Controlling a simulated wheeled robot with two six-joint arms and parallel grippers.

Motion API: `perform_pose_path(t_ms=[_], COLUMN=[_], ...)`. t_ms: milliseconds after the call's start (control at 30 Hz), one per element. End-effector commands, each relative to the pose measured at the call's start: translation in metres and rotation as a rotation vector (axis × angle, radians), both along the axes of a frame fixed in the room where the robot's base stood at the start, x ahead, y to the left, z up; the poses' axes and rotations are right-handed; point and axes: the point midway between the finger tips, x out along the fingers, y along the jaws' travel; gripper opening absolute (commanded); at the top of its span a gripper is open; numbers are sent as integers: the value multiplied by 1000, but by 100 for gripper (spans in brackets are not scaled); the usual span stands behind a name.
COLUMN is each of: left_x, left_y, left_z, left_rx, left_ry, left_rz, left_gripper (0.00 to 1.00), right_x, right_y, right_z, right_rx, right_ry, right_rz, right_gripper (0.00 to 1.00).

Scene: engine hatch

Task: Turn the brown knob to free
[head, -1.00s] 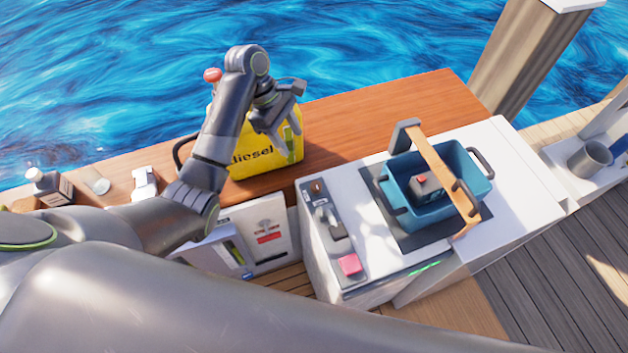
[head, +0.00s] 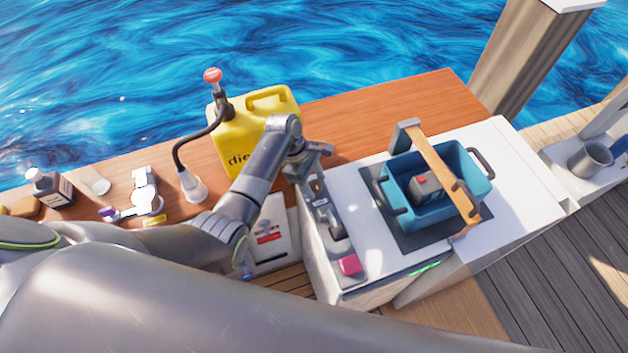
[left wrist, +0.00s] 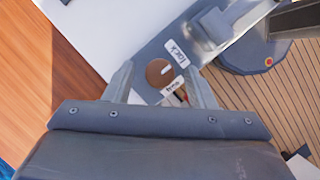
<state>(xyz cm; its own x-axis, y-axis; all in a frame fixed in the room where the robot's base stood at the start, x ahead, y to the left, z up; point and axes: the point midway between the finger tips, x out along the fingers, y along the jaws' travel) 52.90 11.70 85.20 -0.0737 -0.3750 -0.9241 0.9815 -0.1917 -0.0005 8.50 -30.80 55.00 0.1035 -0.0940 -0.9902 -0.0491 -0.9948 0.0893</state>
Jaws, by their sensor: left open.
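The brown knob (left wrist: 158,74) is a round disc on a grey panel in the left wrist view. A white mark on it points up and right, towards the "lock" label (left wrist: 176,53). The "free" label (left wrist: 174,87) sits below and right of the knob. My left gripper (left wrist: 158,70) is open, its two fingers on either side of the knob with gaps to it. I cannot tell how far above the panel the fingertips are. In the head view my left gripper (head: 312,163) hangs over the far end of the panel and partly covers the knob area.
The panel (head: 345,255) also carries a grey switch (head: 337,228) and a pink-red block (head: 350,265). A teal bin (head: 455,205) stands to the right. A yellow diesel can (head: 232,135) with a hose stands behind my left arm. White hatch top lies between panel and bin.

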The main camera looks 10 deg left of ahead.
Motion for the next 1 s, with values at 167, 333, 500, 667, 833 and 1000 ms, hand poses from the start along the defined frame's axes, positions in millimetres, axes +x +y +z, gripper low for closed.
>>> perform_pose_path(t_ms=[167, 333, 500, 667, 833, 1000], left_x=[0, 0, 0, 0, 0, 1], left_y=[-1, -1, -1, -1, -1, -1], left_z=[-3, -3, -3, -3, -2, -1], left_rx=[0, 0, 0, 0, 0, 0], left_ry=[0, 0, 0, 0, 0, 1], left_rz=[0, 0, 0, 0, -7, -50], left_gripper=[50, 49, 27, 6, 6, 6], right_x=[0, 0, 0, 0, 0, 0], right_y=[0, 0, 1, 2, 3, 4], right_z=[0, 0, 0, 0, 0, 3], right_rx=[0, 0, 1, 2, 4, 4], right_ry=[0, 0, 0, 0, 0, 0], right_rz=[0, 0, 0, -1, -2, -2], right_gripper=[36, 36, 36, 36, 36, 36])
